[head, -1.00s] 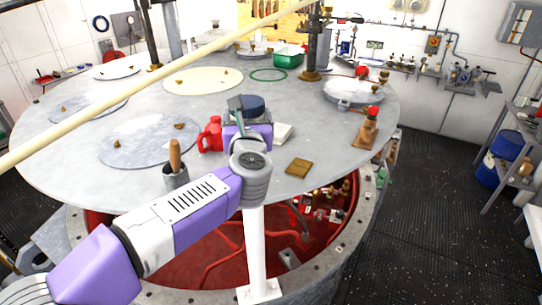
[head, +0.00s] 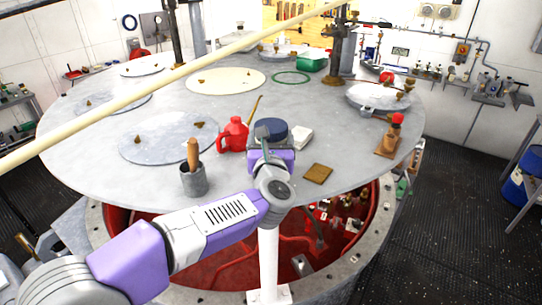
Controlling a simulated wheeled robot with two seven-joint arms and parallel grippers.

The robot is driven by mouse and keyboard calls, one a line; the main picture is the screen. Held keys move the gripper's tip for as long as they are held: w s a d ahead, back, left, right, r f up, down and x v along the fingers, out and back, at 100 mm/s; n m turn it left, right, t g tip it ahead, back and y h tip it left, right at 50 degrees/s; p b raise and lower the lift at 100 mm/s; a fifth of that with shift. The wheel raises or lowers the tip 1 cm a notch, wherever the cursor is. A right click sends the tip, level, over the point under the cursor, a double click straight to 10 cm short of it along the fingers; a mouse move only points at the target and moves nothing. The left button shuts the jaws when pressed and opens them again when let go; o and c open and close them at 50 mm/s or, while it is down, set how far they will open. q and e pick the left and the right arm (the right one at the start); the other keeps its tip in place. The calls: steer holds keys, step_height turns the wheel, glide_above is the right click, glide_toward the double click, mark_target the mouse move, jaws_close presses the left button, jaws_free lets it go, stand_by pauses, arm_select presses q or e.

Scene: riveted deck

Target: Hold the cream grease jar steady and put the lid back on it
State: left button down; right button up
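My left arm comes in from the lower left, and its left gripper (head: 265,136) is at the near part of the round grey deck. A dark blue round thing (head: 272,127) shows right at the gripper's fingers; I cannot tell whether it is the lid or a separate vessel. My wrist and gripper cover what is below and in front of it, and I cannot make out a cream jar. Whether the fingers are open or shut on something does not show. My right gripper is out of view.
A red oil can (head: 233,136) stands just left of the gripper, and a grey pot (head: 194,181) with a wooden handle stands nearer. A white block (head: 301,137) and a brown pad (head: 318,173) lie to the right. A cream pole (head: 150,88) crosses the upper left view.

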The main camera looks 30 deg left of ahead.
arm_select(q)
steer(key=shift+f, duration=1.85)
steer(key=shift+f+b, duration=0.15)
steer(key=shift+b, duration=0.25)
jaws_free()
